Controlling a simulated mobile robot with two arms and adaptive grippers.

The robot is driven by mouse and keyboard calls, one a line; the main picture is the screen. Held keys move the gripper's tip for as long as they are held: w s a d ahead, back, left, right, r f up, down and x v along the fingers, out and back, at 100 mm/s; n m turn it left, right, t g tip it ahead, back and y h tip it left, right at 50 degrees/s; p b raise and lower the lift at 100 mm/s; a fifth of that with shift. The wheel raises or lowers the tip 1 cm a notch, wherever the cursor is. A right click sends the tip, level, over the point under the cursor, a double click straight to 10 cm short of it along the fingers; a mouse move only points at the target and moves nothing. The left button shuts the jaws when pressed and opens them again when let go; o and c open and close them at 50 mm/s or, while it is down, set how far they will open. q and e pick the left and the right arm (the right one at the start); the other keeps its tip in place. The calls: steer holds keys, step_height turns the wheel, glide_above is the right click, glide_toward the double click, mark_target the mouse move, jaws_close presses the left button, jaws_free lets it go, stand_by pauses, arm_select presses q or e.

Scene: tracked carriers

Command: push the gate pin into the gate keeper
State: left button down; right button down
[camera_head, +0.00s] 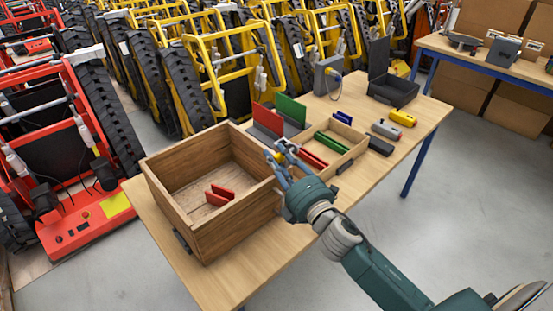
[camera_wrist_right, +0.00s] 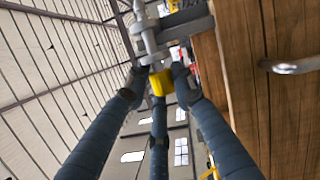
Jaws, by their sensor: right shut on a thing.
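My right gripper (camera_head: 279,158) is at the right-hand rim of the open wooden crate (camera_head: 215,226). In the right wrist view its blue fingers (camera_wrist_right: 158,80) are closed around a yellow grip (camera_wrist_right: 158,83). A grey metal rod (camera_wrist_right: 149,40), which looks like the gate pin, lies right beyond the yellow grip. A grey bracket (camera_wrist_right: 187,30) is beside the rod. I cannot tell whether this bracket is the gate keeper, or how deep the rod sits in it. A bent metal loop (camera_wrist_right: 292,66) is on the wood at right. My left gripper is not in view.
Two red plates (camera_head: 219,194) are in the crate. A shallow wooden tray (camera_head: 352,154) with red and green bars is close to the right gripper. A black open case (camera_head: 394,90) stands behind. Yellow and red tracked carriers crowd the left and back.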

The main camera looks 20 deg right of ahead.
steer(key=shift+d+f, duration=0.4)
steer(key=shift+d, duration=0.1)
steer(key=c, duration=1.5)
jaws_free()
steer(key=shift+o, duration=0.6)
steer(key=shift+w, duration=0.15)
steer(key=shift+f, duration=0.15)
steer(key=shift+s, duration=0.45)
steer(key=s, duration=0.7)
steer(key=shift+r, duration=0.35)
